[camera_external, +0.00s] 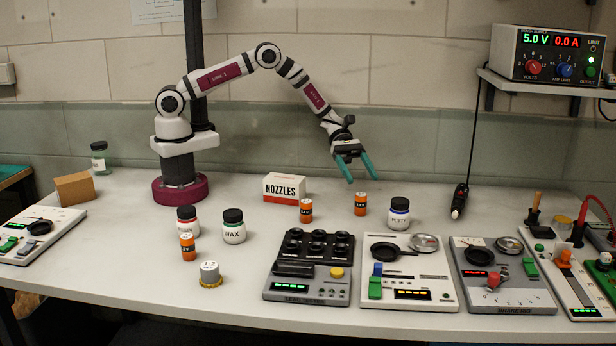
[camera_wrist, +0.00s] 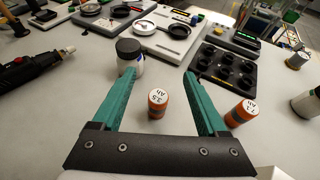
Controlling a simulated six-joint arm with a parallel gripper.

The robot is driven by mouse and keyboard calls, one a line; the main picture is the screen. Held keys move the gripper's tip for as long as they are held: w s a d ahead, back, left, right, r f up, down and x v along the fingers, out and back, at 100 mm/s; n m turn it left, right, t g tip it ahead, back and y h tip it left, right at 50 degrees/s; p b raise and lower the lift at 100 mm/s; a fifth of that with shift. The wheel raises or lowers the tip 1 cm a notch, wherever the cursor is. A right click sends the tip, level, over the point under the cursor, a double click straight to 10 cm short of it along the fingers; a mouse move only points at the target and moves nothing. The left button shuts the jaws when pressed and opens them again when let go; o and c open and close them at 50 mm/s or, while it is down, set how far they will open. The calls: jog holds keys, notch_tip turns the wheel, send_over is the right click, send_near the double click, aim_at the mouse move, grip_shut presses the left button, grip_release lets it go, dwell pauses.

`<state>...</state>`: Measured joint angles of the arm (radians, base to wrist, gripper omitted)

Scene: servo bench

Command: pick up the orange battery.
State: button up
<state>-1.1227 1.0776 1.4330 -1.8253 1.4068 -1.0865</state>
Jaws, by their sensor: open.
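Three orange batteries with black label bands stand upright on the bench. One battery (camera_external: 360,204) stands just below my gripper (camera_external: 363,179); in the wrist view this battery (camera_wrist: 157,103), its white top marked 3.5 Ah, shows between the fingers. A second battery (camera_external: 306,210) stands left of it, by the nozzles box; in the wrist view it (camera_wrist: 241,112) is outside the right finger. A third battery (camera_external: 188,246) stands at the left, in front of a jar. My gripper (camera_wrist: 161,74) is open and empty, its teal fingers pointing down above the bench.
The putty jar (camera_external: 398,213) stands right of the nearest battery, and the left finger overlaps this jar (camera_wrist: 129,56) in the wrist view. The nozzles box (camera_external: 284,188) is behind. Several instrument panels (camera_external: 405,279) line the front.

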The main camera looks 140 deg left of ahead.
aim_at(363, 204)
notch_tip(363, 204, down, 6)
jog(key=shift+w+d+f, duration=0.1)
jog(key=shift+d+f, duration=0.05)
jog(key=shift+f, duration=0.05)
jog(key=x, duration=0.4)
jog(key=shift+w+d, duration=0.1)
jog(key=shift+w, duration=0.25)
grip_shut()
